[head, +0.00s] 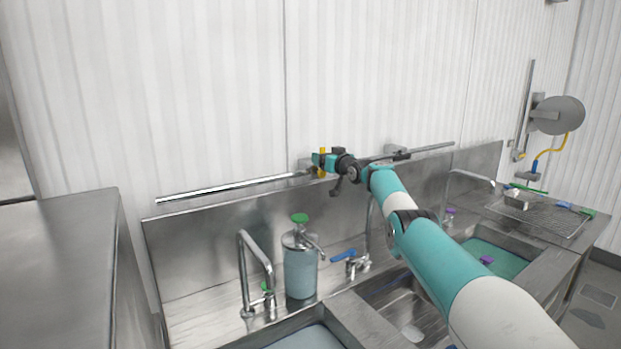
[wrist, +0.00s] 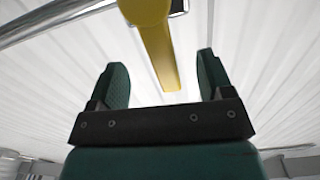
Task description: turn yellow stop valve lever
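The yellow stop valve lever (wrist: 160,50) hangs down from its round hub at the top of the wrist view. Its lower end lies between the two green fingers of my gripper (wrist: 163,65), with a gap on either side. The fingers are apart and do not appear to touch the lever. In the head view, small yellow parts of the lever (head: 322,151) show around my gripper (head: 318,161), at the pipe along the wall. My gripper hides most of the lever there.
A metal pipe (head: 235,187) runs along the wall above the steel backsplash. Below stand a soap dispenser (head: 300,268), a left faucet (head: 243,270) and a blue-handled tap (head: 344,256). A steel cabinet (head: 60,260) is at the left. The wall above is clear.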

